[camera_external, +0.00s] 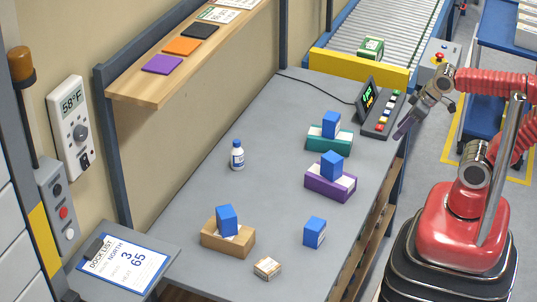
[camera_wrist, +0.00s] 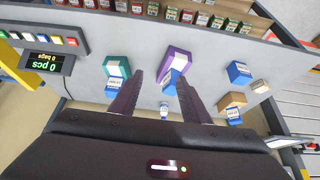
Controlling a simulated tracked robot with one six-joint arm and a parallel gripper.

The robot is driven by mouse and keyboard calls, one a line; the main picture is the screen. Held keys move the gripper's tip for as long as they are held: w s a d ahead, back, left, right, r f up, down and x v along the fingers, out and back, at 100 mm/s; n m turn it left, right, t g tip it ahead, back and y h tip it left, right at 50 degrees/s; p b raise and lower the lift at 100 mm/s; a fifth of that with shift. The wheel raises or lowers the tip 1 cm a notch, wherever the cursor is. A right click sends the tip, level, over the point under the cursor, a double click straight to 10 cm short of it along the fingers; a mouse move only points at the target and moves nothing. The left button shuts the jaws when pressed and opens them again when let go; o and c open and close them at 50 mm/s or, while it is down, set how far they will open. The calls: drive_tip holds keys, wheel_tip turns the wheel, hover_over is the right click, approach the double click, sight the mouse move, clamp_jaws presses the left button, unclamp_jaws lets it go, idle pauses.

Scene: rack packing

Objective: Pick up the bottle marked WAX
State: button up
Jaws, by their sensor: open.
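One small white bottle with a blue cap and a blue label (camera_external: 237,155) stands upright on the grey table, left of the middle in the external view. It shows small between my fingers in the wrist view (camera_wrist: 164,109). Its label is too small to read. My gripper (camera_external: 403,130) is open and empty, raised at the table's right edge, well away from the bottle. In the wrist view my gripper's two dark fingers (camera_wrist: 160,92) stand apart.
Teal (camera_external: 330,140), purple (camera_external: 331,186) and tan (camera_external: 229,237) racks each hold a blue box. A loose blue box (camera_external: 314,232) and a small carton (camera_external: 267,267) lie near the front. A display with buttons (camera_external: 379,108) stands at the back right. The table around the bottle is clear.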

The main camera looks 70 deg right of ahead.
drive_tip(key=shift+w, duration=0.1)
drive_tip(key=w+d+f+n+t, duration=0.2)
drive_tip(key=w+t, duration=0.4)
drive_tip(key=w, duration=2.7)
drive_tip(key=w+a+f+n+t+y, duration=0.1)
drive_tip(key=w+a+f+t+y, duration=0.2)
drive_tip(key=w+f, duration=0.6)
drive_tip(key=n+t+y, duration=0.1)
drive_tip(key=t+y, duration=0.1)
drive_tip(key=y, duration=0.2)
approach(241, 149)
drive_tip(key=shift+w+a+r, duration=0.3)
drive_tip(key=shift+w+r, duration=0.3)
drive_tip(key=shift+r, duration=0.25)
drive_tip(key=shift+x, duration=4.3)
